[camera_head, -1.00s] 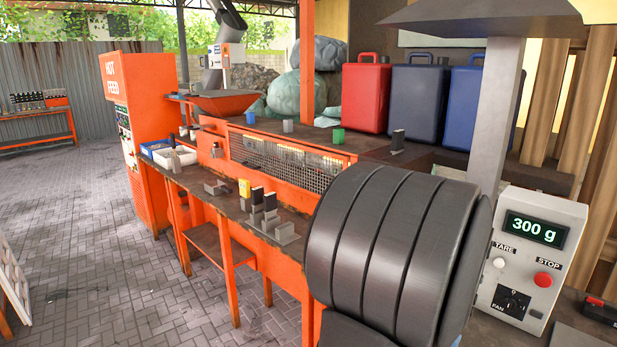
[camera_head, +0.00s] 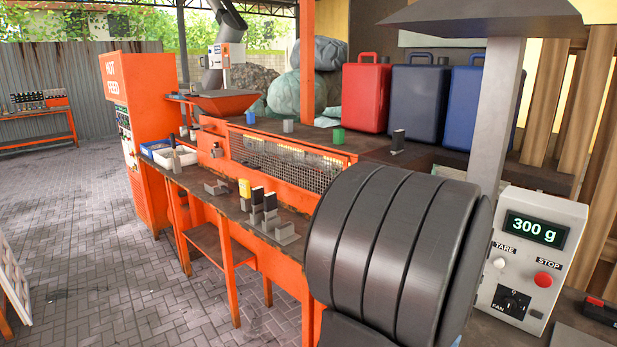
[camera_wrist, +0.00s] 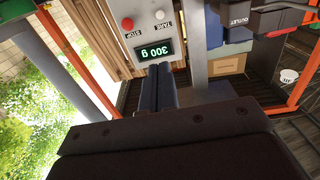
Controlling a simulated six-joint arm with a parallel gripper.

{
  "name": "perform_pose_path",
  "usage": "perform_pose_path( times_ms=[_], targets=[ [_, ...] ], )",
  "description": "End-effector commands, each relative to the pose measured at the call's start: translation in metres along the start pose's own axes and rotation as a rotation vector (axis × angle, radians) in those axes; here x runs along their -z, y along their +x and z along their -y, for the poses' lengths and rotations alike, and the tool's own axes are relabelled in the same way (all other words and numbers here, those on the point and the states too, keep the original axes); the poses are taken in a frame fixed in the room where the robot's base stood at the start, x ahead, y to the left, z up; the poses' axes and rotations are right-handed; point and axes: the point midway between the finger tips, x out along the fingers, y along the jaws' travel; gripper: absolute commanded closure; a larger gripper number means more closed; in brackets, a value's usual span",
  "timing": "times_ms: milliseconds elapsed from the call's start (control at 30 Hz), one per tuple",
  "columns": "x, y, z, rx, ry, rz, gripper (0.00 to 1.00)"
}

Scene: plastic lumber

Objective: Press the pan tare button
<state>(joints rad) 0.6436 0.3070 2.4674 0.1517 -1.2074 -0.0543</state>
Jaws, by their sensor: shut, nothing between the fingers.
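A grey control box (camera_head: 490,300) stands at the right in the head view. Its display (camera_head: 536,229) reads 300 g. The white round tare button (camera_head: 499,263) is below the display at the left, under the TARE label. In the wrist view the box appears upside down, with the tare button (camera_wrist: 160,14) near the top edge and the display (camera_wrist: 161,50) below it. My gripper (camera_wrist: 158,70) is shut and empty, its dark fingertips pointing at the box near the display. The tare button is uncovered; I cannot tell the gap to the panel. The gripper itself does not show in the head view.
A red STOP button (camera_head: 543,280) sits right of the tare button, with a black FAN knob (camera_head: 511,303) below. A grey post (camera_head: 497,120) stands left of the box. An orange workbench (camera_head: 235,215) with small parts runs along the middle. Suitcase-like canisters (camera_head: 418,98) stand behind.

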Motion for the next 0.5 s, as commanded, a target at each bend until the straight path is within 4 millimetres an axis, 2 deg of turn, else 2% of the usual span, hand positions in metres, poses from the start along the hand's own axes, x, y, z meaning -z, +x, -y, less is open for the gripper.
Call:
perform_pose_path(
  times_ms=[367,500],
  targets=[
    [0.0,0.001,0.0,0.001,-0.001,-0.001,1.0],
    [0.004,0.012,0.004,0.03,-0.018,-0.016,1.0]
  ],
)
